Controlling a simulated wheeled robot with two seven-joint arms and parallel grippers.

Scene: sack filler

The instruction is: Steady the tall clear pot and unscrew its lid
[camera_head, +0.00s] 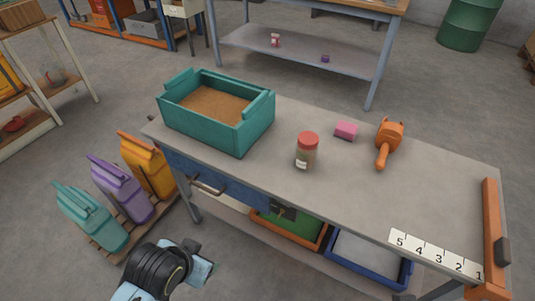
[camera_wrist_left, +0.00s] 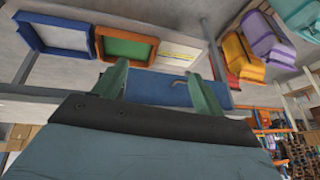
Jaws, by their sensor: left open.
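The tall clear pot (camera_head: 306,154) stands upright near the middle of the workbench in the head view. Its red lid (camera_head: 308,138) sits on top, and brownish contents show through the wall. My left arm comes in at the bottom left of the head view, low in front of the bench and well away from the pot; its fingertips are not clear there. In the left wrist view my left gripper (camera_wrist_left: 160,88) is open and empty, its two greenish fingers apart before the bench's blue drawer front (camera_wrist_left: 160,87). The pot is not in the left wrist view. My right gripper is not in view.
A teal crate (camera_head: 238,137) of brown material stands left of the pot. A pink block (camera_head: 346,130) and an orange tool (camera_head: 388,142) lie right of it. A numbered strip (camera_head: 436,256) lies at the bench's right end. Coloured sacks (camera_head: 122,188) stand on a floor pallet.

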